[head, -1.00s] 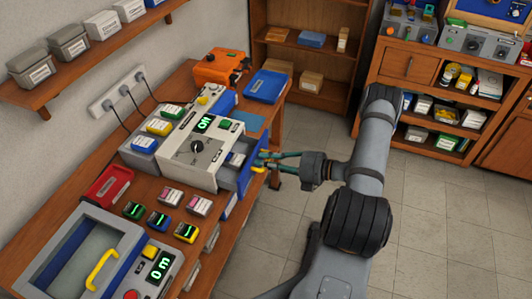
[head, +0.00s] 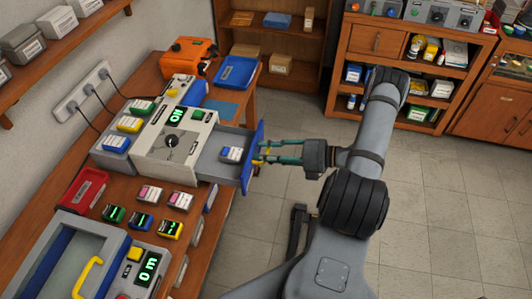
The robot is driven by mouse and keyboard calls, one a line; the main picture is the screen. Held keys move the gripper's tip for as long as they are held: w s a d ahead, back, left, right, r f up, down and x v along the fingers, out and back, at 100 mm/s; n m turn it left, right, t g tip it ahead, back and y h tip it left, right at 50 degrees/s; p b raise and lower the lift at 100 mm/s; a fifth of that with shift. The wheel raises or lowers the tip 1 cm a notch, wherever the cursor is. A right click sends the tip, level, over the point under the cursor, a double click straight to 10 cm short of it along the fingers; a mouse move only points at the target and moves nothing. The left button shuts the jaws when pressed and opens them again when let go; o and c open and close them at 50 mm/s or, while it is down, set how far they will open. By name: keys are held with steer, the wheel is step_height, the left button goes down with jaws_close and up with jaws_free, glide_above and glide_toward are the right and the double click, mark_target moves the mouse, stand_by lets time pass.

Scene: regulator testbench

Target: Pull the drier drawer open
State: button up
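The drier is a pale grey box (head: 146,146) with a black dial and a green lit display on the bench. Its grey drawer (head: 209,152) stands well out to the right, with a blue front panel (head: 246,175). A blue and white cartridge (head: 232,154) lies inside it. My gripper (head: 262,152) is at the outer side of the front panel, its teal fingers at the yellow handle (head: 258,163). The fingers appear closed around the handle, which they partly hide.
A glass-topped unit with a yellow handle (head: 88,277) stands in front on the bench. Several small cartridges (head: 152,194) and a red tray (head: 84,188) lie nearby. A blue tray (head: 236,72) is behind. The floor (head: 440,190) on the right is clear.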

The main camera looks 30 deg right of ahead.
steer(key=v, duration=1.2)
steer(key=x, duration=1.2)
stand_by(0.4)
steer(key=v, duration=1.2)
steer(key=shift+x, duration=2.4)
